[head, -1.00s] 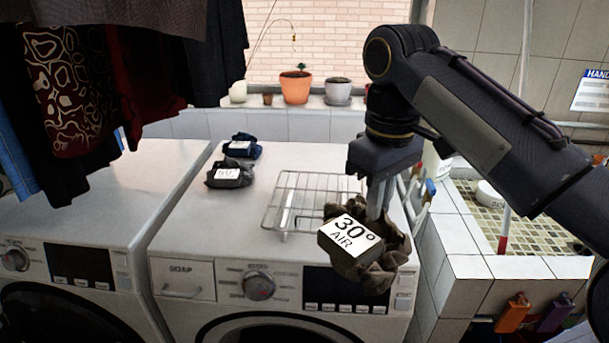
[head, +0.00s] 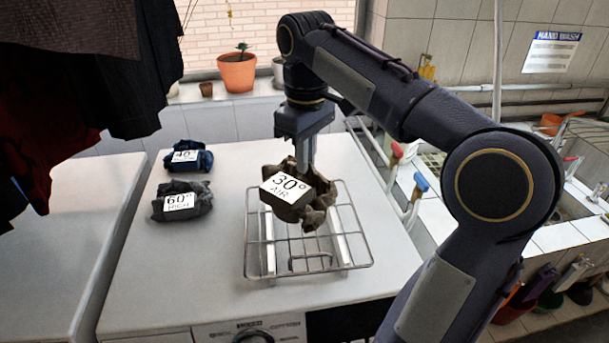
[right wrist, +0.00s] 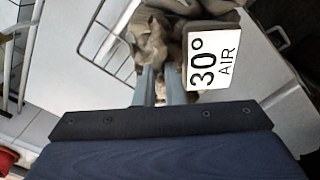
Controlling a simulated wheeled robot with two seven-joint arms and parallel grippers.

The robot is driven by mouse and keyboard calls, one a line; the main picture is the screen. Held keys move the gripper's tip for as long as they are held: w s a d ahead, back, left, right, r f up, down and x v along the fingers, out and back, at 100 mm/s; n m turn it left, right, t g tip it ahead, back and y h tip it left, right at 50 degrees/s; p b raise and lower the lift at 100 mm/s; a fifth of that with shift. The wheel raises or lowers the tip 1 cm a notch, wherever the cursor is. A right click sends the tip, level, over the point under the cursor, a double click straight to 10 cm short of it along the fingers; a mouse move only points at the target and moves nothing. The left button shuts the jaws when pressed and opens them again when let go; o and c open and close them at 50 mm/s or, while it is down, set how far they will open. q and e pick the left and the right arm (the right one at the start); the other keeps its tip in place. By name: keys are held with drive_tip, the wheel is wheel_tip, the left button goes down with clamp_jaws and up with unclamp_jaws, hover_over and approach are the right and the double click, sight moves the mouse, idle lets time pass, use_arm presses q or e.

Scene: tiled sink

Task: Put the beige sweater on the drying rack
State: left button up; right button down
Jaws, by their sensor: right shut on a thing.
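The beige-brown sweater (head: 313,207) is a crumpled bundle with a white tag reading "30° AIR" (head: 286,187). My right gripper (head: 304,168) points down and is shut on the sweater, holding it over the far part of the wire drying rack (head: 307,263). I cannot tell whether the sweater touches the wires. In the right wrist view, the sweater (right wrist: 152,45) is between the fingers (right wrist: 160,85), with its tag (right wrist: 212,65) at right and rack wires (right wrist: 100,40) at left. My left gripper is not in view.
A blue bundle tagged 40° (head: 190,157) and a grey bundle tagged "60° HIGH" (head: 182,202) lie on the white machine top (head: 200,270) left of the rack. Dark clothes (head: 90,80) hang at upper left. Potted plants (head: 237,73) stand on the sill. A tiled sink is at right.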

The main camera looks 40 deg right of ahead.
drive_tip(key=w+d+f, duration=0.1)
drive_tip(key=f, duration=0.2)
drive_tip(key=w+d+f, duration=0.1)
drive_tip(key=w+f, duration=0.1)
drive_tip(key=f, duration=0.1)
drive_tip(key=w+d+f, duration=0.1)
drive_tip(key=d+f, duration=0.1)
drive_tip(key=f, duration=0.1)
drive_tip(key=shift+w+d+f, duration=0.1)
drive_tip(key=shift+w+f, duration=0.05)
drive_tip(key=shift+w, duration=0.2)
drive_tip(key=shift+f, duration=0.1)
drive_tip(key=shift+f, duration=0.15)
drive_tip(key=c, duration=1.5)
unclamp_jaws()
